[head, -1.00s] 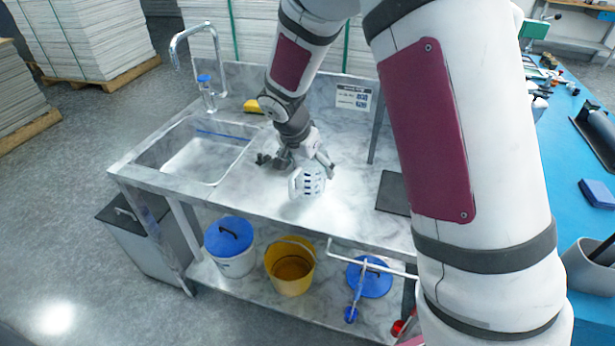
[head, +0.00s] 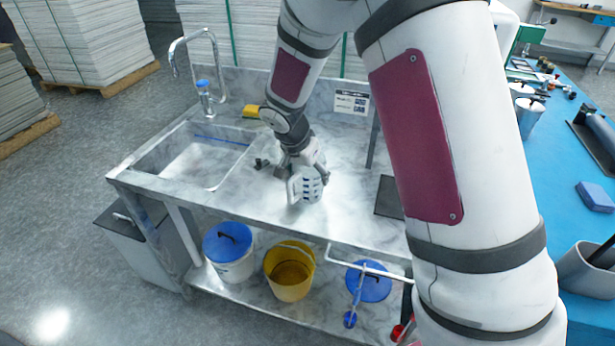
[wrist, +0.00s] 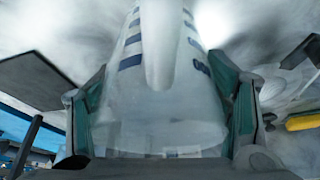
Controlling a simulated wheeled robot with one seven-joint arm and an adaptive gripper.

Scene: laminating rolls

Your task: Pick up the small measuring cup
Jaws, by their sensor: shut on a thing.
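The small measuring cup (head: 309,187) is white and translucent with dark blue graduation marks and a handle on its left side. It stands near the front of the marble counter (head: 250,196) in the head view. My gripper (head: 307,172) reaches down to it from above, its fingers on either side. In the wrist view the cup (wrist: 160,95) fills the middle, between the two green-padded fingers of my gripper (wrist: 163,115). The gripper is shut on the cup. I cannot tell whether its base touches the counter.
A sink (head: 195,160) with a tall tap is to the left. A small dark object (head: 262,163) lies beside the gripper, and a yellow item (head: 251,111) is behind. A dark flat pad (head: 390,197) is to the right. Buckets, including a yellow one (head: 289,272), stand on the shelf below.

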